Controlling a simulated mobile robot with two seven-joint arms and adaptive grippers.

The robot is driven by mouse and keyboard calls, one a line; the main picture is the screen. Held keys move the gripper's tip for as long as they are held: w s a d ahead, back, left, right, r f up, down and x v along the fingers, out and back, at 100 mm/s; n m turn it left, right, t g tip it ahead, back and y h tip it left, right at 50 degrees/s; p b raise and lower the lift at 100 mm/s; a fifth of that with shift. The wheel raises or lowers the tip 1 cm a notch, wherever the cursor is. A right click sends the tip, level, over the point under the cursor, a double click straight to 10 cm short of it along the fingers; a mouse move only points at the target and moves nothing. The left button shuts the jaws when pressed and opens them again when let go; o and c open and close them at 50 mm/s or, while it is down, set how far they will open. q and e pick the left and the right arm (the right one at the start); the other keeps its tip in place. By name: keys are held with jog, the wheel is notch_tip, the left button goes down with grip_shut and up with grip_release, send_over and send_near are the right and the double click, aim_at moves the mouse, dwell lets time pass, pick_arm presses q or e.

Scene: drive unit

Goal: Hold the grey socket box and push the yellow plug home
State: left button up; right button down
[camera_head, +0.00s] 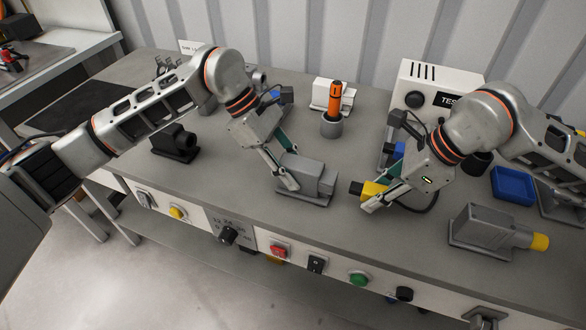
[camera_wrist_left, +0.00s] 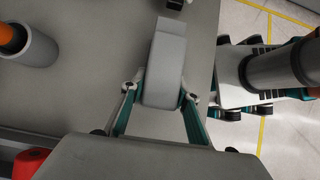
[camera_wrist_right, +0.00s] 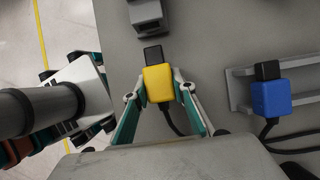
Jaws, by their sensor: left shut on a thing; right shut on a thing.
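The grey socket box (camera_head: 315,176) sits on the bench near the middle. My left gripper (camera_head: 290,178) is shut on the box; in the left wrist view the fingers flank the grey body (camera_wrist_left: 165,72). The yellow plug (camera_head: 372,190) is to the right of the box, cable trailing behind. My right gripper (camera_head: 372,200) is shut on the plug. In the right wrist view the plug (camera_wrist_right: 158,84) has its black nose toward the socket box (camera_wrist_right: 147,18), with a visible gap between them. The socket opening itself is not clearly visible.
A second grey unit (camera_head: 485,228) with a yellow end stands at the front right. A blue plug (camera_wrist_right: 270,98) rests in a grey holder beside my right gripper. A blue tray (camera_head: 513,188), a white tester (camera_head: 428,88) and an orange-handled tool (camera_head: 335,97) in a cup stand around.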

aim_at(353, 184)
jog(key=shift+a, duration=0.1)
jog(key=shift+w+a+f, duration=0.1)
jog(key=shift+w+a, duration=0.2)
jog(key=shift+a, duration=0.5)
jog(key=shift+a, duration=0.1)
dwell(0.3)
jog(key=shift+w+a, duration=0.1)
jog(key=shift+a, duration=0.25)
jog(key=shift+w+a, duration=0.2)
jog(key=shift+a, duration=0.45)
jog(key=shift+w+a, duration=0.2)
jog(key=shift+a, duration=0.4)
dwell(1.2)
jog(key=c, duration=1.6)
grip_release()
